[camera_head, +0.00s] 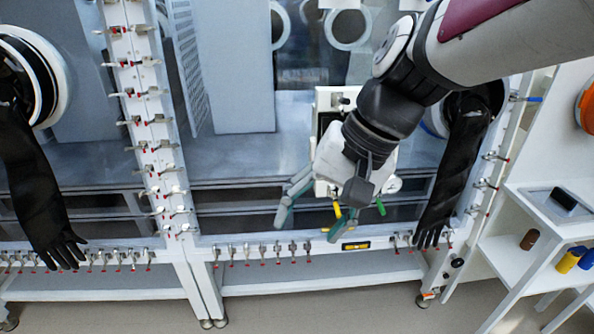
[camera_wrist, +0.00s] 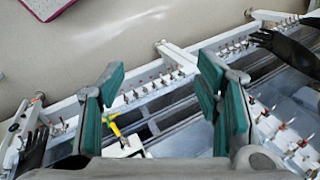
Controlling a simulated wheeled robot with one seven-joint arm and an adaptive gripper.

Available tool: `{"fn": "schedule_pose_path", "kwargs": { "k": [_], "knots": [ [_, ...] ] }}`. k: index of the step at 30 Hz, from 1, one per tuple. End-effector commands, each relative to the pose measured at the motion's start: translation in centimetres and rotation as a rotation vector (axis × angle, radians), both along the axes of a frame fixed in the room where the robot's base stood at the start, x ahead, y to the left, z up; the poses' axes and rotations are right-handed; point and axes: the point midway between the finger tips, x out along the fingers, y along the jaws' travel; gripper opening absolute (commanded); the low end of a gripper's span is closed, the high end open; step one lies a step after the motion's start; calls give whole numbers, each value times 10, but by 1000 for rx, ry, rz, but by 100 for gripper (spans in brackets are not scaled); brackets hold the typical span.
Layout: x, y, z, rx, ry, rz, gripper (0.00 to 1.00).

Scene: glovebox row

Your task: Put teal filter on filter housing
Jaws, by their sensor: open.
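My gripper (camera_head: 316,221) is open and empty, pointing down in front of the glovebox in the head view. In the wrist view its two teal-padded fingers (camera_wrist: 160,82) stand wide apart with nothing between them. A white boxy unit (camera_head: 328,101) on the glovebox front, partly hidden behind my arm, may be the filter housing; I cannot tell for sure. The yellow one also shows in the wrist view (camera_wrist: 114,128), by a white part. I cannot make out a teal filter in either view.
Black gloves (camera_head: 34,190) (camera_head: 457,165) hang at left and right. Clamps line the glovebox frame (camera_head: 240,240). A white shelf (camera_head: 500,252) at right holds brown (camera_head: 530,239), yellow (camera_head: 570,260) and blue (camera_head: 587,259) items, with a dark item (camera_head: 563,199) above. The floor in front is clear.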

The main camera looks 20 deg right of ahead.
Motion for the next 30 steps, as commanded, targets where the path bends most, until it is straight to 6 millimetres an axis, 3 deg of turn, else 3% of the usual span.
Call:
{"fn": "schedule_pose_path", "kwargs": {
  "k": [3, 6, 12, 30],
  "knots": [
    [-26, -9, 11, -195, -122, 166, 58],
    [-39, -20, 19, -332, -211, 275, 58],
    [-51, -35, 30, -493, -321, 396, 58],
    [-52, -38, 33, -521, -340, 413, 58]
  ]
}}
